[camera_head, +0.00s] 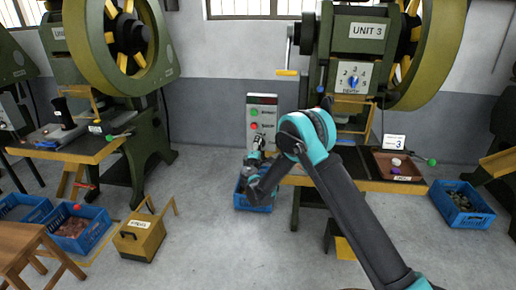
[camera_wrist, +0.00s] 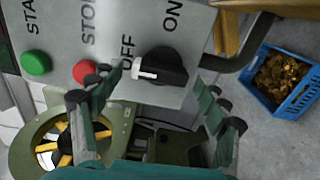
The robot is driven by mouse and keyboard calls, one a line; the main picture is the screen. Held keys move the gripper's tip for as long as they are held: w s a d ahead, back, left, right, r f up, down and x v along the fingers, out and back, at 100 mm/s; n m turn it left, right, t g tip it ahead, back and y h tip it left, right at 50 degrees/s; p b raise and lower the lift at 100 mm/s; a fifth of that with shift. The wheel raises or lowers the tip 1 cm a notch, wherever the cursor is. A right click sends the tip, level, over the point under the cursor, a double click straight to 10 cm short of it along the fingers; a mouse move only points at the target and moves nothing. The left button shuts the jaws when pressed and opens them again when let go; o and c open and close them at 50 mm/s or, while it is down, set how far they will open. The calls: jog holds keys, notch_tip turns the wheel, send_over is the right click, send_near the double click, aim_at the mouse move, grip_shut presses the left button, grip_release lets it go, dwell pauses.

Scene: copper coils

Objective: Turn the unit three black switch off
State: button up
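The unit three control panel (camera_head: 262,112) stands left of the press, with a green button and a red button. In the wrist view, the black switch (camera_wrist: 162,67) sits on the grey panel face (camera_wrist: 185,30) between rotated OFF and ON labels. Its white mark is at the left end, on the OFF label's side. My gripper (camera_wrist: 160,84) is open, its fingers spread to the left and right of the switch. The left fingertip is close to the knob's marked end; contact cannot be told. In the head view my gripper (camera_head: 257,152) hides the switch.
A blue crate (camera_wrist: 288,92) of brassy pieces stands on the floor at right. In the head view, the unit three press table (camera_head: 345,183) holds a brown tray (camera_head: 400,176).

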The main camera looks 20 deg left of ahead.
jog(key=v, duration=1.2)
dwell(0.3)
